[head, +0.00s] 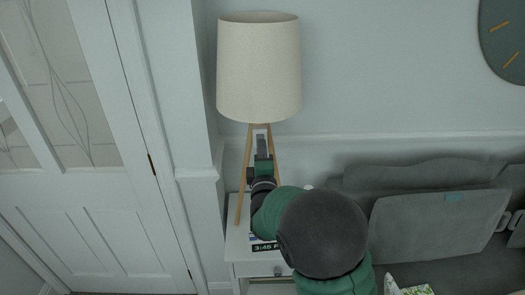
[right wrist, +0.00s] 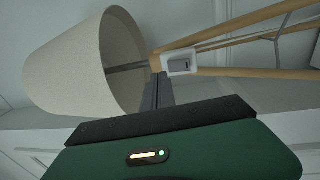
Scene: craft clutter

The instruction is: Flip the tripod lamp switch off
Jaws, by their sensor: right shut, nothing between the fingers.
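The tripod lamp stands on a white side table, with a cream shade (head: 258,70) above wooden legs (head: 244,172). No bright glow shows in the shade. In the right wrist view the shade (right wrist: 75,70) lies on its side at the left. A white switch box with a dark rocker (right wrist: 181,66) sits between the legs. My right gripper (head: 261,140) is in front of the legs, below the shade, and partly hides the switch area. Its fingers (right wrist: 154,92) are shut and empty, close beside the switch box; contact cannot be told. My left gripper is out of view.
The side table (head: 235,245) carries a digital clock (head: 264,247), partly behind my arm. A grey sofa (head: 430,235) with cushions stands at the right. A white door (head: 90,190) is at the left. A round wall clock (head: 505,40) hangs at the upper right.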

